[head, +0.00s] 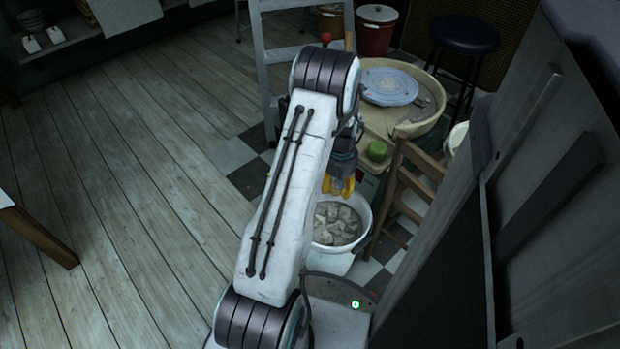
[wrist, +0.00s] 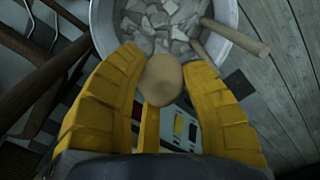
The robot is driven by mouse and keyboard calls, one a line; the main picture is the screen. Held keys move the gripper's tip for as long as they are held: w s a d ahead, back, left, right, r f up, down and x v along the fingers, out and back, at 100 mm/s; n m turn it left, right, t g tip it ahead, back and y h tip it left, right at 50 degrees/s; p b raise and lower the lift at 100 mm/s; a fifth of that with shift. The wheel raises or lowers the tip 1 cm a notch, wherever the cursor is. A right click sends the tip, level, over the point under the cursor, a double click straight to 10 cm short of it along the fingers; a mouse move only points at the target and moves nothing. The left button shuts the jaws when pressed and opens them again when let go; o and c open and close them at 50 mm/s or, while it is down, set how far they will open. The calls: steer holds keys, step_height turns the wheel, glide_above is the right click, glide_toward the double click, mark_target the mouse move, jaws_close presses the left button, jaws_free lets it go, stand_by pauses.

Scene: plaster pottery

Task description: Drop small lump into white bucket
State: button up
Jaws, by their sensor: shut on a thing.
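The small lump (wrist: 162,80) is a rounded tan-brown piece. My gripper (wrist: 160,72) has its yellow fingers shut on it in the wrist view. The white bucket (wrist: 104,28) is beyond the fingertips and holds several grey-white broken chunks. In the head view, my gripper (head: 342,186) is near the rim of the white bucket (head: 347,258), with my arm hiding part of both. The lump is not discernible in the head view. In the wrist view, the lump overlaps the bucket's near rim; its exact height above it cannot be told.
A pottery wheel (head: 390,88) with a splash basin stands behind the bucket. A wooden chair (head: 412,170) is close at the bucket's right. A stepladder (head: 262,70), a red bucket (head: 376,32) and a dark stool (head: 464,36) are farther back.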

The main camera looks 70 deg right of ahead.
steer(key=shift+s+d+f+n, duration=0.15)
steer(key=shift+d+n, duration=0.35)
steer(key=shift+n, duration=0.4)
steer(key=shift+d+f, duration=0.1)
steer(key=shift+f, duration=0.1)
step_height(320, 180, down, 6)
steer(key=b, duration=0.4)
steer(key=shift+r, duration=0.2)
steer(key=o, duration=1.2)
steer(key=shift+o, duration=0.2)
steer(key=shift+r, duration=0.1)
step_height(320, 180, up, 12)
steer(key=shift+f, duration=0.1)
